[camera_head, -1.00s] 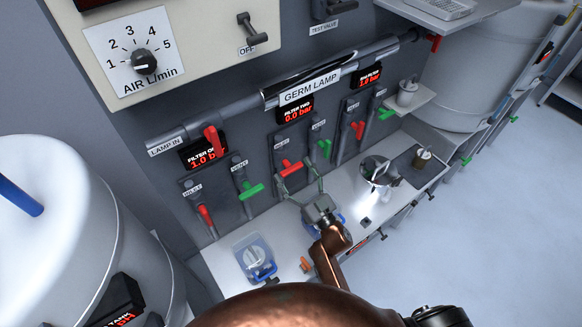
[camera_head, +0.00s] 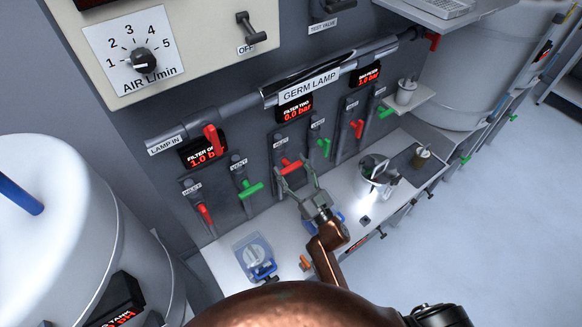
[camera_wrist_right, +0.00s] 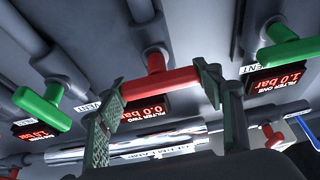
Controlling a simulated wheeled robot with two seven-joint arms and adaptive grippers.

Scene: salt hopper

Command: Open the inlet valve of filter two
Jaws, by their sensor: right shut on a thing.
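The red inlet handle (camera_head: 291,167) of filter two sits crosswise on its pipe below the filter two display (camera_head: 295,109), which reads 0.0 bar. My right gripper (camera_head: 293,171) is shut on the handle, with a finger at each end. In the right wrist view the red handle (camera_wrist_right: 160,82) spans the gap between the two fingers of the right gripper (camera_wrist_right: 158,85). The filter two display (camera_wrist_right: 145,110) appears upside down behind it. My left gripper is not in view.
Filter two's green vent handle (camera_head: 323,148) is close on the right. Filter one's green vent handle (camera_head: 251,190) and red inlet handle (camera_head: 205,214) are to the left. A metal pitcher (camera_head: 372,172) and a blue-and-clear device (camera_head: 255,257) stand on the bench below.

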